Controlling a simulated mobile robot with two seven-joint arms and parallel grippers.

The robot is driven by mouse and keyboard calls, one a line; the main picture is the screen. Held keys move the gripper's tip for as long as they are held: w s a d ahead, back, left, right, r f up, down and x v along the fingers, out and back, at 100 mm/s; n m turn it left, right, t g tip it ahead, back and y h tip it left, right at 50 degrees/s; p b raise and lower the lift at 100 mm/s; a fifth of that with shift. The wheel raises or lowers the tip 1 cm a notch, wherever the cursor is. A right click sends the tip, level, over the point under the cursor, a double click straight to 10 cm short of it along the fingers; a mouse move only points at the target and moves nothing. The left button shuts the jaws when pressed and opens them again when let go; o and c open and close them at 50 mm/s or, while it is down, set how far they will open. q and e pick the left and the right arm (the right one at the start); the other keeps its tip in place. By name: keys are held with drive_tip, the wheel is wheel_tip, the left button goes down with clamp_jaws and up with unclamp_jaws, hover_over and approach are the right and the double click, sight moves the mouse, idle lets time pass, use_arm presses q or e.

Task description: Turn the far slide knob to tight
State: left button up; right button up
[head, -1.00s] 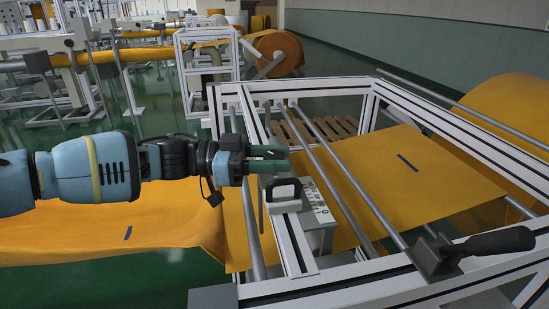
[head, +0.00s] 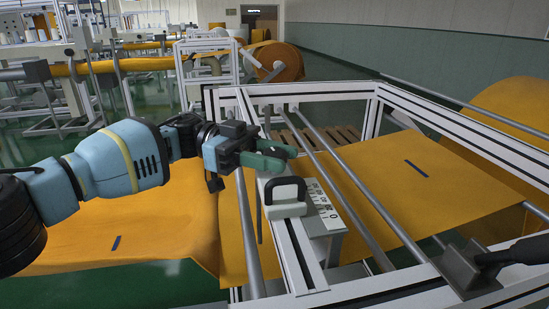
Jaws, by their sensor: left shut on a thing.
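My left gripper (head: 277,156), with dark green fingers, is at the far side of the slide, just beyond its black loop handle (head: 286,188). Its fingers are shut on the far slide knob, which is mostly hidden between them. I cannot read the knob's setting. The handle stands upright on a white block on the aluminium rail. A white scale plate with dark numbers (head: 322,207) lies just right of it.
The aluminium frame (head: 425,118) and steel rods (head: 347,172) surround the slide. Orange felt (head: 400,185) runs beneath the rods. Other machines stand behind at the left.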

use_arm(q)
drive_tip(key=shift+r, duration=0.1)
use_arm(e)
drive_tip(key=shift+s, duration=0.1)
use_arm(q)
drive_tip(key=o, duration=1)
drive_tip(key=shift+c, duration=0.2)
drive_tip(key=b+v, duration=0.2)
drive_tip(key=v, duration=0.5)
drive_tip(key=shift+w+a, duration=0.25)
drive_tip(key=shift+a, duration=0.1)
use_arm(e)
drive_tip(key=shift+s+f, duration=0.2)
drive_tip(key=shift+f, duration=0.35)
drive_tip(key=shift+s+f, duration=0.15)
drive_tip(key=shift+f, duration=0.35)
